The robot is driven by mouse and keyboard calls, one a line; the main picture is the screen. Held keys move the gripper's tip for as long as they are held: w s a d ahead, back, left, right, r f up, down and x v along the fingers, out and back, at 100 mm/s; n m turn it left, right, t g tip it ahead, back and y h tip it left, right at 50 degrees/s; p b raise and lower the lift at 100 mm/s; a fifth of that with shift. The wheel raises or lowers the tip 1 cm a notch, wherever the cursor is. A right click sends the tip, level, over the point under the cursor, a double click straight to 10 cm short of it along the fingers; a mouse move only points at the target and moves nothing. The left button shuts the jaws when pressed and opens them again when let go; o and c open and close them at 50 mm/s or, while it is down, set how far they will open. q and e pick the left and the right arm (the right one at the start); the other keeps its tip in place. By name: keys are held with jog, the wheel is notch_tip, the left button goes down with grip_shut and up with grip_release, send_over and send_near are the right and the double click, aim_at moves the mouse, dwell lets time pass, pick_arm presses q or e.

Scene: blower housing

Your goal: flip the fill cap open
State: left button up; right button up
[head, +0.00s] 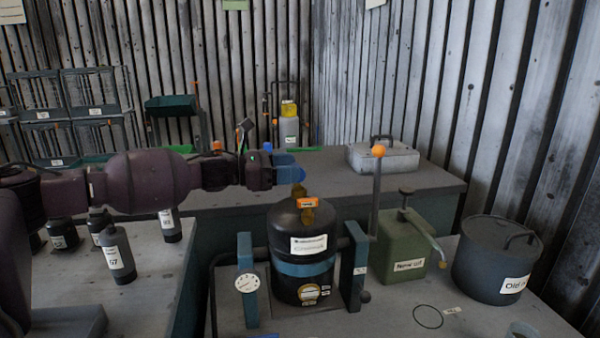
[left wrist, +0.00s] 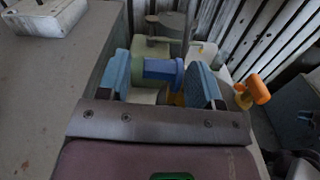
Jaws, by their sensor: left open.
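The black tank (head: 285,240) stands on the near right bench, with a white label and a blue band. On its top is a small amber piece with an orange tag (head: 307,203), which looks like the fill cap; I cannot tell clearly whether it is up or down. My left gripper (head: 293,165) comes in from the left, above and just behind the tank top. Its blue fingers are apart and hold nothing that I can see. In the left wrist view, a blue round part (left wrist: 163,70) shows between the fingers. My right gripper is not in view.
A lever with an orange ball (head: 378,151) rises just right of the tank. A green can (head: 402,245) and a dark lidded pot (head: 495,262) stand further right. A gauge (head: 247,284) is at front left. A pale box (head: 383,157) sits on the back bench.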

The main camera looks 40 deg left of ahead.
pick_arm(q)
jog(key=shift+b+x, duration=0.3)
jog(key=shift+x, duration=0.6)
jog(key=shift+c, duration=0.6)
jog(key=c, duration=0.7)
jog(key=shift+o, duration=0.2)
jog(key=shift+w+a+n, duration=0.1)
jog(key=shift+w+n, duration=0.05)
jog(key=shift+n, duration=0.55)
jog(key=shift+w+a+f+n+p, duration=0.2)
jog(key=shift+n+p, duration=0.25)
jog(key=shift+n, duration=0.45)
jog(key=shift+a+f+n, duration=0.1)
jog(key=shift+f+n, duration=0.1)
jog(key=shift+n, duration=0.6)
jog(key=shift+f, duration=0.15)
jog(key=shift+c, duration=0.2)
